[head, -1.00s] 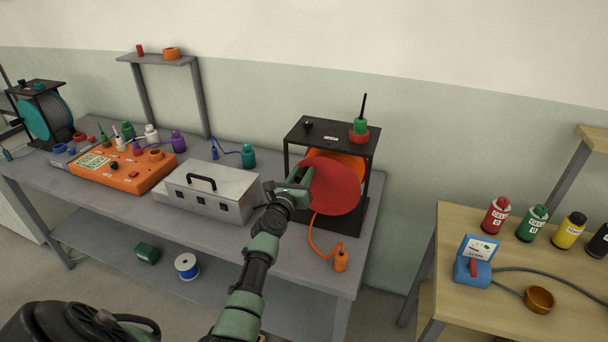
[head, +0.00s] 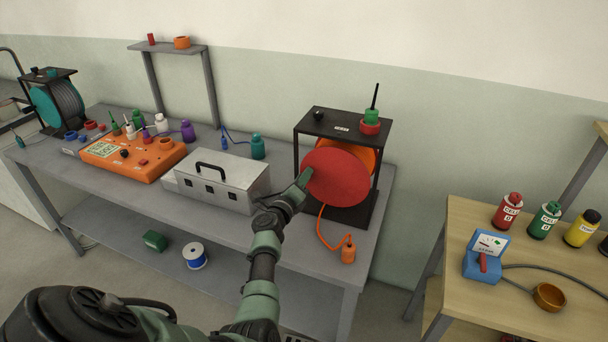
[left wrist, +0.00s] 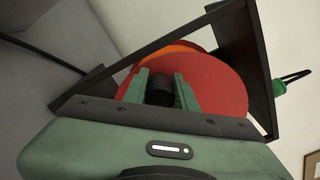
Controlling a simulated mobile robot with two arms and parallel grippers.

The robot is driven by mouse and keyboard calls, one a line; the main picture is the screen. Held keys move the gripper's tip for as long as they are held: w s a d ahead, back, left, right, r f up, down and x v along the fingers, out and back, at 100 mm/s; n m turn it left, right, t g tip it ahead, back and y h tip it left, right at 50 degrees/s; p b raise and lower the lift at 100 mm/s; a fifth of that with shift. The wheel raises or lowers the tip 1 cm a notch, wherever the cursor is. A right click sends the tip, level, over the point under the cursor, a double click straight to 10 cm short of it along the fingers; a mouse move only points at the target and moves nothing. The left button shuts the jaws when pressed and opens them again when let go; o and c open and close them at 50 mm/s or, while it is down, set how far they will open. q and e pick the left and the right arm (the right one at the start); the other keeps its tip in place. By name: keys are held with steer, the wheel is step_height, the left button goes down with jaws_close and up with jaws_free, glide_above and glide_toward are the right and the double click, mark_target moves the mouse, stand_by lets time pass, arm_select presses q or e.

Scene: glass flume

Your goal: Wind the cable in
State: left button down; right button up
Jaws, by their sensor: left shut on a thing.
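A cable reel with a red disc (head: 338,178) on its front and an orange drum (head: 361,157) behind sits in a black frame (head: 344,127) on the grey bench. An orange cable (head: 324,230) hangs from it to an orange plug (head: 348,250) on the bench. My left gripper (head: 303,182) is at the left edge of the red disc. In the left wrist view its two green fingers (left wrist: 160,90) are shut on a dark round crank knob (left wrist: 159,91) in front of the red disc. In the head view the knob is hidden. My right gripper is not in view.
A grey metal toolbox (head: 216,182) stands left of the reel, with an orange control box (head: 133,154) further left. A second reel with a teal disc (head: 44,107) is at the far left. A wooden table (head: 470,215) with bottles stands right.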

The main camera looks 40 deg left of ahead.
arm_select(q)
steer(key=shift+f+n, duration=0.3)
steer(key=shift+n, duration=0.1)
steer(key=shift+f, duration=0.1)
steer(key=c, duration=1.1)
jaws_free()
steer(key=shift+p+v, duration=0.6)
steer(key=shift+v, duration=3.3)
